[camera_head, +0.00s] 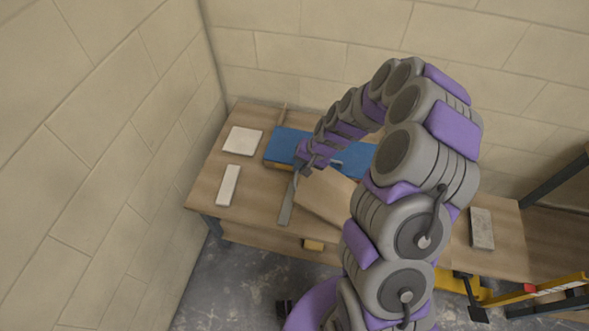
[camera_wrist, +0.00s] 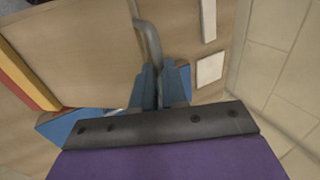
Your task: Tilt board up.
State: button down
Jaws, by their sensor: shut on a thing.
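The wooden board (camera_head: 327,198) lies at the middle of the bench, just to the right of my gripper (camera_head: 303,166). In the wrist view, the board (camera_wrist: 70,50) fills the upper left, and its right edge runs close to my fingers (camera_wrist: 160,92). My gripper appears shut on a grey bar (camera_wrist: 150,45) beside the board's edge. A grey strip (camera_head: 287,203) also shows below my gripper in the head view. I cannot tell whether the bar is joined to the board, nor how steeply the board tilts. My arm hides the board's right part.
A blue panel (camera_head: 285,145) lies behind my gripper on the wooden bench (camera_head: 255,205). Two pale slabs (camera_head: 243,140) (camera_head: 228,185) lie at the left. A grey block (camera_head: 482,229) lies at the right. Block walls stand left and behind.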

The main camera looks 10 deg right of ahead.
jog(key=shift+w+d+r, duration=0.15)
jog(key=shift+d+r, duration=0.05)
jog(key=shift+r, duration=0.15)
jog(key=c, duration=1.6)
grip_release()
jog(key=shift+o, duration=1)
jog(key=shift+s+d+r, duration=0.1)
jog(key=shift+s+d, duration=0.05)
jog(key=shift+s, duration=0.1)
jog(key=shift+o, duration=1.2)
jog(key=shift+w+d, duration=0.1)
jog(key=shift+d, duration=0.05)
jog(key=shift+r, duration=0.25)
jog(key=p+v, duration=0.2)
jog(key=v, duration=1.4)
jog(key=shift+d, duration=0.35)
